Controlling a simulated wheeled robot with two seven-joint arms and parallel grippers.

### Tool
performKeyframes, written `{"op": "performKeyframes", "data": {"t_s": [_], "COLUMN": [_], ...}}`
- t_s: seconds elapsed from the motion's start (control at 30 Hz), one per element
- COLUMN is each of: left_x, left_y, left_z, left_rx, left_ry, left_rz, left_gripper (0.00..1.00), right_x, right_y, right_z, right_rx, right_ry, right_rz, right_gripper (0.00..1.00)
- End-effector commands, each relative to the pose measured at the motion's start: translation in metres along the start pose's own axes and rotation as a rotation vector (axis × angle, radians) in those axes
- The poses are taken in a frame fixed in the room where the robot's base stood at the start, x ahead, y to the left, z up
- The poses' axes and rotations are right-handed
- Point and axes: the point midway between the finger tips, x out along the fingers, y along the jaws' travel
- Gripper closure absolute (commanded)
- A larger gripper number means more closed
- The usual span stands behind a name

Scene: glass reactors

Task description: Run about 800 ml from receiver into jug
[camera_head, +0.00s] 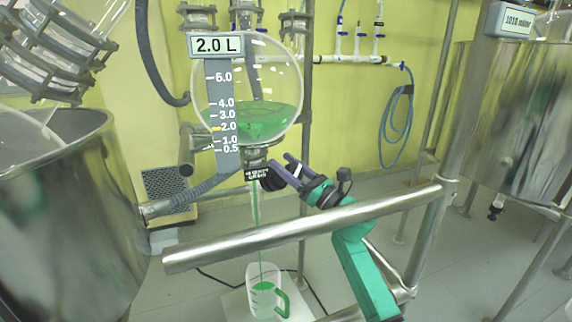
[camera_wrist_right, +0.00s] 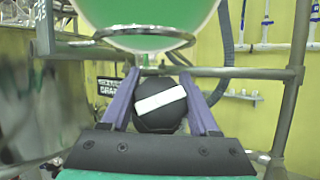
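The receiver (camera_head: 275,80) is a round glass flask with green liquid in its lower part. Its scale runs from 0.5 to 5.0, a sign reads 2.0 L, and a yellow mark sits near 2.0. A thin green stream falls from its outlet into the jug (camera_head: 253,303), a clear jug with a green handle and some green liquid. My right gripper (camera_head: 280,176) is at the black valve knob (camera_head: 270,180) under the flask. In the right wrist view its purple fingers (camera_wrist_right: 160,98) stand either side of the knob (camera_wrist_right: 160,105), which bears a white bar. My left gripper is out of view.
A steel rail (camera_head: 300,228) crosses in front of my right arm. A steel vessel (camera_head: 60,220) stands at the left and another (camera_head: 515,120) at the right. The jug stands on a pale platform (camera_head: 232,306) near the floor. A blue hose (camera_head: 393,125) hangs on the wall.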

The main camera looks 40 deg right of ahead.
Motion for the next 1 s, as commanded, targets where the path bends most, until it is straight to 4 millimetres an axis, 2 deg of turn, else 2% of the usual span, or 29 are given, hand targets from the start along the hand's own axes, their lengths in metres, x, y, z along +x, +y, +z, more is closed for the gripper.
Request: {"op": "performKeyframes", "data": {"t_s": [0.03, 0.07, 0.1, 0.37, 0.57, 1.0], "left_x": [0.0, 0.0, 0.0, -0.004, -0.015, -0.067], "left_y": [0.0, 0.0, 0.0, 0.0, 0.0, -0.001], "left_z": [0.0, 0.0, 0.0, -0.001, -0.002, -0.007], "left_rx": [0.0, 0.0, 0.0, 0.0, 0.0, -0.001], "left_ry": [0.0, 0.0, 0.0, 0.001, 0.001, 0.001], "left_rz": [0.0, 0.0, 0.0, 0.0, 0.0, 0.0], "left_gripper": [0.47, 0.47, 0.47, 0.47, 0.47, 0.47], "right_x": [0.0, 0.0, 0.0, 0.0, 0.001, 0.0], "right_y": [0.0, 0.0, 0.0, 0.0, -0.002, -0.009], "right_z": [0.0, 0.0, 0.0, 0.001, 0.003, 0.004], "right_rx": [0.0, 0.0, 0.0, 0.017, 0.074, 0.28], "right_ry": [0.0, 0.0, 0.0, 0.001, 0.0, 0.002], "right_rz": [-0.001, -0.001, -0.001, -0.024, -0.097, -0.364], "right_gripper": [0.81, 0.92, 0.94, 0.94, 0.94, 0.94]}}
